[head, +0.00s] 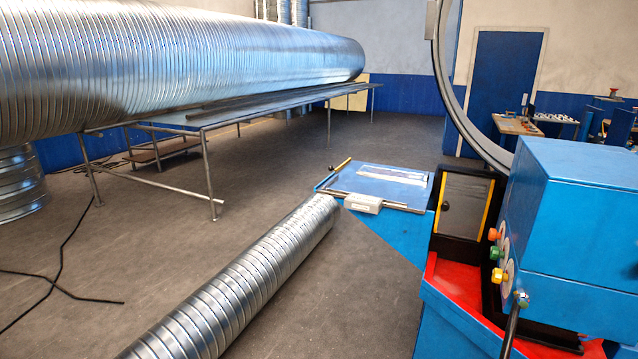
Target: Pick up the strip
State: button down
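A pale, silvery flat strip (392,174) lies on the blue tabletop (372,188) in the middle of the head view, near its back edge. It looks flat, but it is too small to tell whether it is one piece or more. My gripper is not in view.
A blue machine (575,210) with coloured buttons stands at the right. A white box (363,203) sits at the tabletop's front edge. A spiral duct (245,280) runs across the foreground. A huge duct (180,65) lies above a metal-frame table (270,102). Floor between is mostly clear; a black cable (60,260) lies left.

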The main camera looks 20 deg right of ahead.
aim_at(405, 175)
jog(key=i+l+z, duration=0.2)
jog(key=i+l, duration=0.25)
jog(key=i+l+z, duration=0.2)
jog(key=i, duration=0.4)
jog(key=i+j, duration=0.2)
jog(key=j, duration=0.1)
